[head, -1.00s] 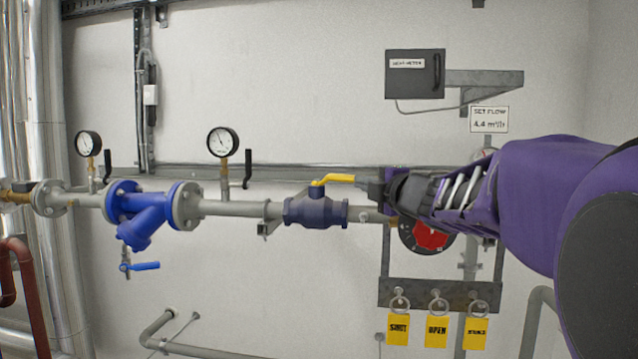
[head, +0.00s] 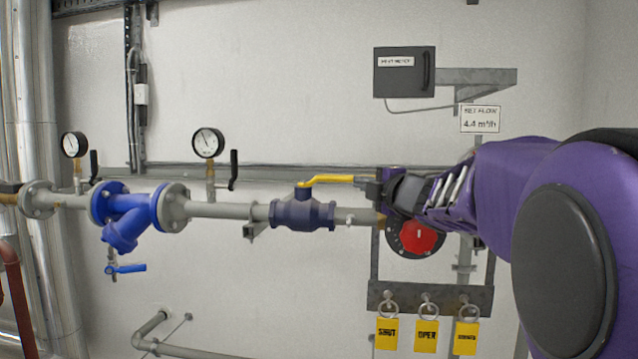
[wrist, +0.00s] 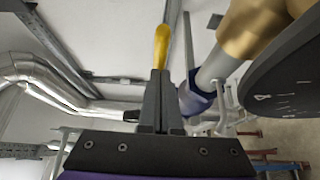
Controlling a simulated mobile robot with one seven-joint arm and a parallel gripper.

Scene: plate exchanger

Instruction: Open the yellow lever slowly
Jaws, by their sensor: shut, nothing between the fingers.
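The yellow lever (head: 328,180) sits on top of the dark blue valve (head: 302,214) on the grey horizontal pipe. In the head view it lies nearly along the pipe and points right. My gripper (head: 360,181) is at the lever's free end, coming from the right. In the wrist view the fingers (wrist: 158,76) are shut together, with nothing seen between them. The yellow lever (wrist: 161,46) shows just beyond the fingertips. I cannot tell whether they touch it. The dark blue valve (wrist: 193,98) also shows there, right of the fingers.
A dial with a red centre (head: 416,238) is partly behind my arm. Yellow tags, including one marked OPEN (head: 427,335), hang below it from a rack (head: 452,298). A grey meter box (head: 404,72) is above. Left are a blue strainer (head: 126,217) and two gauges (head: 208,143).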

